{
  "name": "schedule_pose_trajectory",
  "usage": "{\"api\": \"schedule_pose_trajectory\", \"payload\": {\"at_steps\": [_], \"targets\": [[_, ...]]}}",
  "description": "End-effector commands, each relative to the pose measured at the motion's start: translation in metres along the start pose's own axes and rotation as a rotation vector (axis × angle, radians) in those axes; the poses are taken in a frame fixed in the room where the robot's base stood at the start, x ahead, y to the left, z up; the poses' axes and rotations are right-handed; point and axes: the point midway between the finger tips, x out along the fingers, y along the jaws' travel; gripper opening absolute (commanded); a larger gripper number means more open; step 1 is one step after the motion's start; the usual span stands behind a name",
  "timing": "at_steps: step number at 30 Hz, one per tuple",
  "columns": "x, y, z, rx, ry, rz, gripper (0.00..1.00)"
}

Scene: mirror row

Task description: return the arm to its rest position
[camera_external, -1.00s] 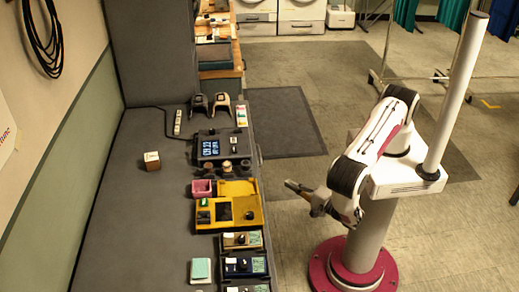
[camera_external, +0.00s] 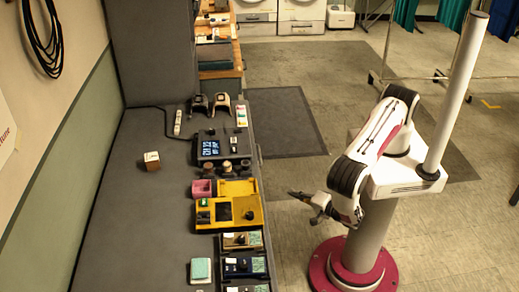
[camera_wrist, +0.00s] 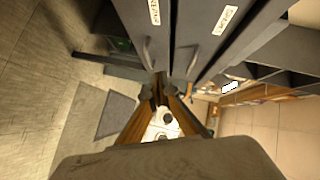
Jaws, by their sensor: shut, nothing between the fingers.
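My gripper (camera_external: 296,194) is shut and empty, held in the air off the right edge of the bench in the external view. My arm is folded back close over its round red base, with the gripper pointing left toward the bench. In the wrist view the two fingers (camera_wrist: 158,88) come together at their tips, with nothing held. Past the fingers, the wrist view shows grey cabinet fronts with handles and white labels.
The grey bench (camera_external: 130,235) carries a yellow tray (camera_external: 211,216), a pink box (camera_external: 202,188), a device with a display (camera_external: 209,147) and a small brown block (camera_external: 152,161). Open floor lies between bench and base. A dark mat (camera_external: 290,120) lies beyond.

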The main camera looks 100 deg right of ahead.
Motion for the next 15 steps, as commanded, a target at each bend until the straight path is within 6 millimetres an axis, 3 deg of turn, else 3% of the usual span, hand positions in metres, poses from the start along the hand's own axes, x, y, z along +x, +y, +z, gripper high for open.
{"api": "schedule_pose_trajectory", "payload": {"at_steps": [6, 15], "targets": [[-0.008, 0.058, 0.005, -0.26, -0.068, 0.225, 0.0], [-0.047, 0.101, 0.035, -0.555, -0.264, 0.504, 0.0]]}}
